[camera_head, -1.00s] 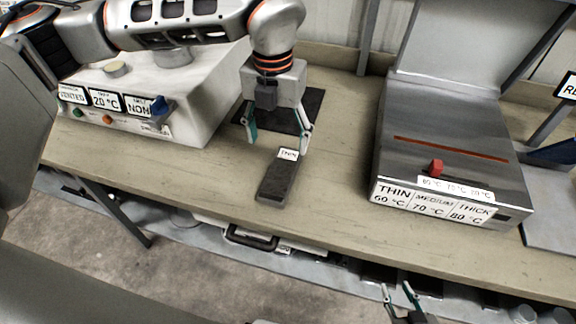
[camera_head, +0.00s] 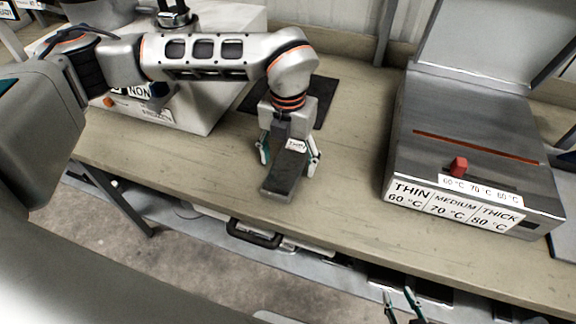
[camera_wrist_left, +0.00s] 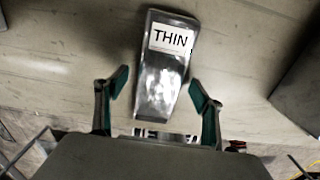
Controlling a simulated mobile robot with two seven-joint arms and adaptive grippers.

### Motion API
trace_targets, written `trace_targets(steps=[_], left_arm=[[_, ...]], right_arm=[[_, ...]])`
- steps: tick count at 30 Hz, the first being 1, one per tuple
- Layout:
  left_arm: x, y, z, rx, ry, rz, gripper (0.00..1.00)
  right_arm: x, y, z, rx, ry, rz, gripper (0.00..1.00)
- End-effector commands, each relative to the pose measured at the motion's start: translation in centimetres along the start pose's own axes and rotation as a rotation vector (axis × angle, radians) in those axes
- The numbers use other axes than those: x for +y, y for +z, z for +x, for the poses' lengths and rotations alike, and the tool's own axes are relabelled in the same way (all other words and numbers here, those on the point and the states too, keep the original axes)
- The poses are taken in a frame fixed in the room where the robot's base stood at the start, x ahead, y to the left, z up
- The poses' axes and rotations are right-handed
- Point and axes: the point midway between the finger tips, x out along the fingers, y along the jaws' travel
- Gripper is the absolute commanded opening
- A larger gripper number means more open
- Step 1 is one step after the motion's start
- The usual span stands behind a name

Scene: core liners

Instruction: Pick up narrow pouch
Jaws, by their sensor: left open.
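The narrow pouch (camera_head: 284,178) is a dark grey, slim piece with a white label reading THIN. It lies on the workbench (camera_head: 345,200) in the head view. My left gripper (camera_head: 289,160) is open above the pouch, with one finger on each side of it. In the left wrist view the pouch (camera_wrist_left: 160,85) shows shiny between the two green-padded fingertips (camera_wrist_left: 157,88), which look apart from it. My right gripper (camera_head: 402,300) shows only in part at the bottom edge of the head view, with its two fingers apart.
A metal sealer (camera_head: 455,120) with a red knob and THIN, MEDIUM, THICK temperature labels stands to the right. A white box with labels (camera_head: 190,115) stands at the left. A dark mat (camera_head: 322,108) lies behind the gripper. Bench between pouch and sealer is clear.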

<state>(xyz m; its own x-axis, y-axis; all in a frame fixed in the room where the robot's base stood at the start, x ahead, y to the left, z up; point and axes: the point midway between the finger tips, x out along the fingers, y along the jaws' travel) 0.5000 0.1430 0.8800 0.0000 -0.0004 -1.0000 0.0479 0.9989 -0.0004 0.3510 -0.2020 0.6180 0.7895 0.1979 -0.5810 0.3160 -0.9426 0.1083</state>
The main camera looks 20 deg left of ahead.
Motion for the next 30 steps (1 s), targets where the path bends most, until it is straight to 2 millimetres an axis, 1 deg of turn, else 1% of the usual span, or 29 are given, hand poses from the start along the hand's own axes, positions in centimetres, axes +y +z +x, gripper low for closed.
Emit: trace_targets(steps=[2,8,9,11,12,13,14,24,28,30], left_arm=[[0.0,0.0,0.4,0.001,0.000,0.000,0.68],[0.0,0.0,0.5,0.000,0.000,0.001,0.68],[0.0,0.0,0.5,0.000,0.000,0.001,0.63],[0.0,0.0,0.5,0.001,0.000,0.001,0.47],[0.0,0.0,0.5,0.001,0.000,0.001,0.37],[0.0,0.0,0.5,0.001,0.000,0.001,0.29],[0.0,0.0,0.5,0.001,0.000,0.001,0.24],[0.0,0.0,0.3,0.000,0.000,0.001,0.24],[0.0,0.1,-0.4,-0.002,0.000,0.000,0.24],[0.0,0.1,-1.1,-0.002,0.000,0.000,0.24]], right_arm=[[0.0,0.1,0.0,-0.002,0.000,0.000,0.32],[0.0,0.1,0.1,-0.002,0.001,0.000,0.32],[0.0,0.1,0.1,-0.002,0.001,0.001,0.32],[0.0,0.1,0.1,-0.002,0.001,0.001,0.32],[0.0,0.1,0.1,-0.002,0.001,0.001,0.32],[0.0,0.1,0.1,-0.002,0.001,0.001,0.32],[0.0,0.1,0.1,-0.002,0.001,0.002,0.32],[0.1,-0.1,0.1,0.002,0.002,0.002,0.32],[0.1,-0.2,0.1,0.004,0.002,0.002,0.32],[0.1,-0.3,0.0,0.004,0.002,0.002,0.32]])
